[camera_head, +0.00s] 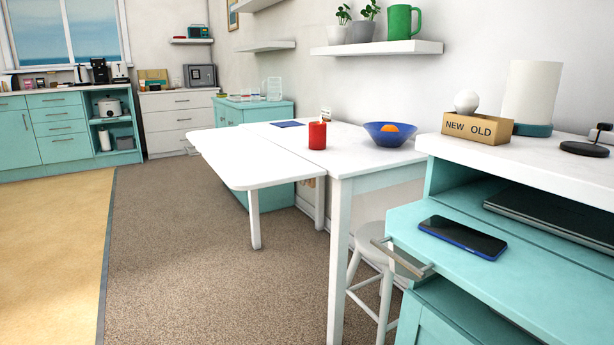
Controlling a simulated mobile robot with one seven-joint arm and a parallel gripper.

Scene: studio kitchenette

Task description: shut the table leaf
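The white table (350,165) stands against the wall in the middle of the view. Its table leaf (232,158) is up, level with the fixed top, and juts out to the left over the carpet. A white leg (254,218) stands under the leaf's outer part. A seam runs between the leaf and the fixed top. The leaf's surface looks bare. A red candle (317,136) stands on the fixed top close to the seam. A blue bowl (388,138) with an orange fruit in it sits farther right. My gripper is not in view.
A teal cabinet (440,218) at the right has a pulled-out shelf with a phone (462,237) and a handle jutting left. A white stool (375,240) stands partly under the table. The carpet (170,230) left of the leaf is clear.

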